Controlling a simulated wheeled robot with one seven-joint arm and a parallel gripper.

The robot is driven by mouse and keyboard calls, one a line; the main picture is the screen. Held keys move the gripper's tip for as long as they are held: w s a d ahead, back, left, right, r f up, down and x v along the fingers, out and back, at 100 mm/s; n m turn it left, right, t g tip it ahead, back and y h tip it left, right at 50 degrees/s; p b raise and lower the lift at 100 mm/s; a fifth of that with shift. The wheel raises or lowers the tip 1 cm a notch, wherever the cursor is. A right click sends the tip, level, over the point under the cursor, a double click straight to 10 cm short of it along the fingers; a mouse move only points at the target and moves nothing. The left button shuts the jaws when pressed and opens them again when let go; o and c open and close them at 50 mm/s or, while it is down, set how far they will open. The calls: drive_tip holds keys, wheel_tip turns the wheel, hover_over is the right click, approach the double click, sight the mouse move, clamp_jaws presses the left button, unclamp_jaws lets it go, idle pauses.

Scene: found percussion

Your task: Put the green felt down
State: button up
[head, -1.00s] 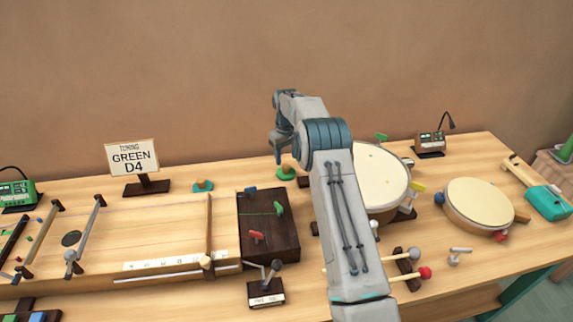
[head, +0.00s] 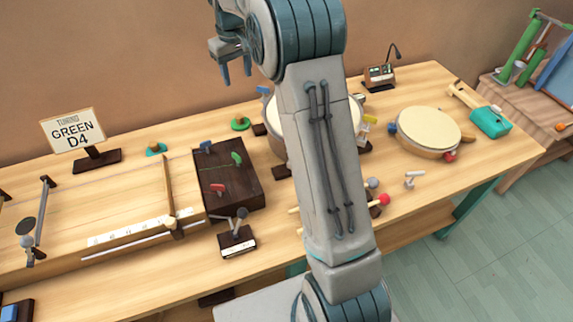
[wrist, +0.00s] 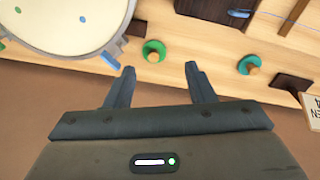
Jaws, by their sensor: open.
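The green felt (head: 240,124), a round green pad with a wooden knob, rests on the table near its back edge, behind the dark peg block. It also shows in the wrist view (wrist: 153,50), just beyond my fingertips. My gripper (head: 236,75) is open and empty, raised above the felt and apart from it. In the wrist view the two fingers (wrist: 160,72) are spread with nothing between them.
A teal felt (head: 156,150) sits to the left, near the "GREEN D4" sign (head: 73,130). The dark peg block (head: 232,191) stands in front. A large drum (wrist: 70,20) is close by, partly hidden by my arm in the head view.

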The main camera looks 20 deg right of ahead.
drive_tip(key=s+r+m+t, duration=0.1)
drive_tip(key=s+r, duration=0.1)
drive_tip(key=s, duration=0.6)
drive_tip(key=s+r+m, duration=0.1)
drive_tip(key=s+r, duration=0.2)
drive_tip(key=s, duration=0.5)
drive_tip(key=s+f, duration=0.3)
drive_tip(key=s, duration=0.6)
drive_tip(key=s+f+m+t, duration=0.1)
drive_tip(key=s+f, duration=0.1)
drive_tip(key=s, duration=0.8)
drive_tip(key=shift+s+d+f, duration=0.15)
drive_tip(key=shift+d+f, duration=0.1)
drive_tip(key=shift+f, duration=0.15)
